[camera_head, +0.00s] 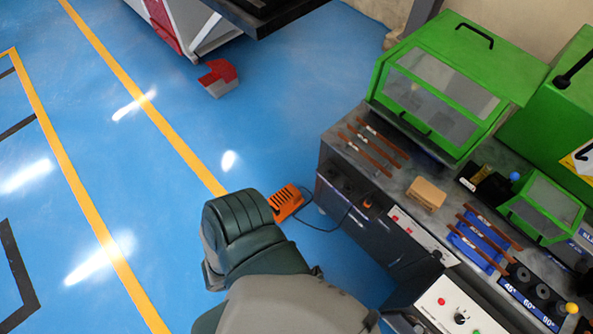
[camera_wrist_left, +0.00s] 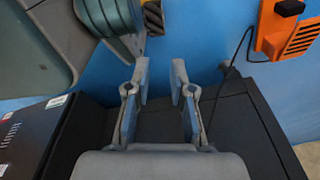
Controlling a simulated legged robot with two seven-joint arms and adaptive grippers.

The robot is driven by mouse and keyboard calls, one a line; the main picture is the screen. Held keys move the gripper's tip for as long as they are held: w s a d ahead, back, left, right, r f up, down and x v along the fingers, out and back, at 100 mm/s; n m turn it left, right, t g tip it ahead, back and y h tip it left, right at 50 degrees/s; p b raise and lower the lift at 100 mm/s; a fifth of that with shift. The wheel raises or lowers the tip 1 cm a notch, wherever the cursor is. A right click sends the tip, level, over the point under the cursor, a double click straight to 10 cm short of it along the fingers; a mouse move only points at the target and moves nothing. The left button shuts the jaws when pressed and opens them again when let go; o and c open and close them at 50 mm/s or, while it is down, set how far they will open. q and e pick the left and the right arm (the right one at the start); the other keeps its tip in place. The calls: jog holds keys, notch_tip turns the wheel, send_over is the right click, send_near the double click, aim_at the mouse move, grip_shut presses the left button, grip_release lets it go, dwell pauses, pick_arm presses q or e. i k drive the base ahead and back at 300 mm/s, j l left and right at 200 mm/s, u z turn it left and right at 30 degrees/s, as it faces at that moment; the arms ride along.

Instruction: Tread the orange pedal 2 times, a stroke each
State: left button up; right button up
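The orange pedal (camera_head: 285,202) lies on the blue floor beside the dark bench, with black slots on its top and a black cable running to the bench. In the head view my dark green and grey leg (camera_head: 245,235) is just left of it and below it, and I cannot tell whether they touch. The pedal also shows at the upper right of the left wrist view (camera_wrist_left: 287,38), cut off by the edge. My left gripper (camera_wrist_left: 161,76) is open and empty, its fingers apart, to the left of the pedal there. My right gripper is in neither view.
The bench (camera_head: 345,150) at the right carries green-covered machines (camera_head: 445,85), copper-coloured bars, a tan block (camera_head: 425,194) and control panels. A red and grey object (camera_head: 218,78) stands on the floor at the back. The blue floor with yellow lines is open at left.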

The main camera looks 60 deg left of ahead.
aim_at(283, 196)
jog(key=k+u, duration=0.45)
jog(key=u, duration=1.45)
